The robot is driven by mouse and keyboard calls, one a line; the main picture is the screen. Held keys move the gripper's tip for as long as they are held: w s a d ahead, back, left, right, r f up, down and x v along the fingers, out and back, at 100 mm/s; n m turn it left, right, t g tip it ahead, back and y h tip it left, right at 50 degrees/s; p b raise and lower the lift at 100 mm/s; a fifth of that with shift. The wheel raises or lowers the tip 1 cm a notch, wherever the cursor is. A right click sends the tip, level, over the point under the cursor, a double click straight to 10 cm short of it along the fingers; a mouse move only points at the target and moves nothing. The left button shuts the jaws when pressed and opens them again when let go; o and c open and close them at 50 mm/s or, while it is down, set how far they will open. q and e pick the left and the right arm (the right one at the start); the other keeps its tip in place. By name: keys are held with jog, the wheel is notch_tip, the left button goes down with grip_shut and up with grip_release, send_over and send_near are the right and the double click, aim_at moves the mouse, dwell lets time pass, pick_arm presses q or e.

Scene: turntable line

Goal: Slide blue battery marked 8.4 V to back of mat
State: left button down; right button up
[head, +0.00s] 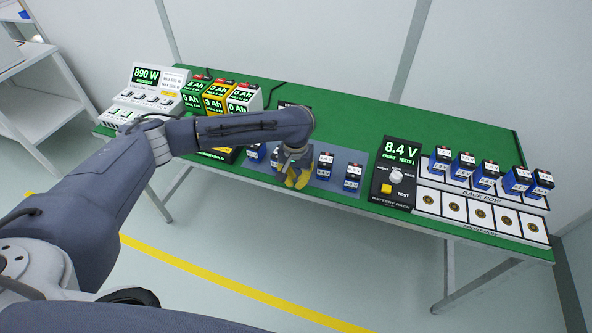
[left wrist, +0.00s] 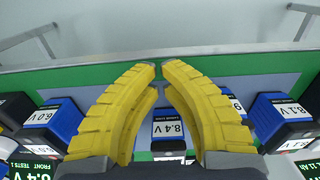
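In the left wrist view, the blue battery marked 8.4 V (left wrist: 168,127) shows through the gap between my yellow fingers, which hide its sides. In the head view my left arm and gripper cover most of that spot, so I cannot single it out clearly. My left gripper (head: 297,178) is low over the front part of the grey-blue mat (head: 337,190), fingers pointing down. In the left wrist view its fingertips (left wrist: 159,68) nearly meet, with nothing between them. I cannot tell whether they touch the battery. My right gripper is out of view.
On the mat, a battery marked 6.0 V (left wrist: 55,118) and one marked 8.1 V (left wrist: 280,118) flank it. The black battery rack tester (head: 397,172), reading 8.4 V, stands right of the mat. A white rack (head: 470,190) holds several batteries in its back row; its front row is empty.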

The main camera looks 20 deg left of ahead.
aim_at(300, 172)
pick_arm(q)
jog(key=shift+w+f, duration=0.15)
jog(key=shift+w, duration=0.85)
jog(key=shift+w+f, duration=0.15)
jog(key=shift+w, duration=0.85)
